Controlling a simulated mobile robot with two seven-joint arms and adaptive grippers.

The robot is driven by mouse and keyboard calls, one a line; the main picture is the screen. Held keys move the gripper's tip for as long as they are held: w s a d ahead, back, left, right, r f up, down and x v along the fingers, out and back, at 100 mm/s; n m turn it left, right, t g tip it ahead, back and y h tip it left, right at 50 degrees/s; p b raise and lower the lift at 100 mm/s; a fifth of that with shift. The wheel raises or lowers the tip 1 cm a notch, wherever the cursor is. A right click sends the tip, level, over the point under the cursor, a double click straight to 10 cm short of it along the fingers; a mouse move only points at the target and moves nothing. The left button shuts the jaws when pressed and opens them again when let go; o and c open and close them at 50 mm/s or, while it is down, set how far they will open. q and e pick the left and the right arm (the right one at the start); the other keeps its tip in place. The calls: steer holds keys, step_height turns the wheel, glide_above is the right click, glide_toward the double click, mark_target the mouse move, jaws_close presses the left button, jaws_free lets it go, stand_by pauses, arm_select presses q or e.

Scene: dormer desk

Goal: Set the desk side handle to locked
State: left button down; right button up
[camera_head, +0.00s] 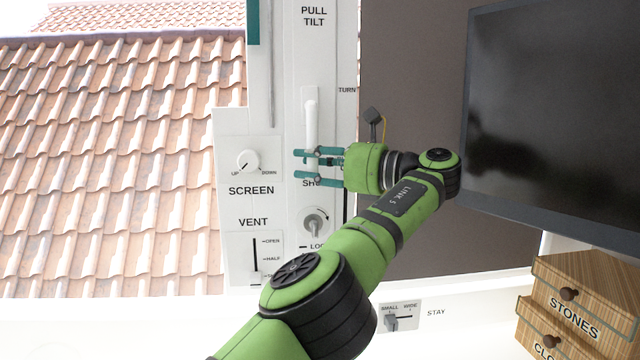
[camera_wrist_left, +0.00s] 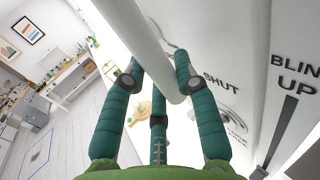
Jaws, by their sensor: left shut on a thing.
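The white window handle (camera_head: 311,105) hangs down on the white frame, below the words PULL TILT. My left gripper (camera_head: 306,163) is at the handle's lower end, its teal fingers shut on it. In the left wrist view the white handle (camera_wrist_left: 145,45) runs between the fingers of my left gripper (camera_wrist_left: 160,85). The word SHUT is partly hidden behind the fingers in the head view and shows in the wrist view. A round keyed knob (camera_head: 315,222) sits below, over a partly hidden label beginning LOC. My right gripper is out of view.
Left of the handle are the SCREEN dial (camera_head: 248,161) and the VENT slider (camera_head: 254,255). A dark monitor (camera_head: 560,120) and wooden drawers (camera_head: 575,300) stand at the right. The STAY switch (camera_head: 392,320) is at the bottom. Roof tiles show through the window.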

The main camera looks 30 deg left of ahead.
arm_select(q)
steer(key=shift+a, duration=0.1)
stand_by(0.4)
steer(key=c, duration=1.2)
jaws_free()
steer(key=shift+a, duration=0.15)
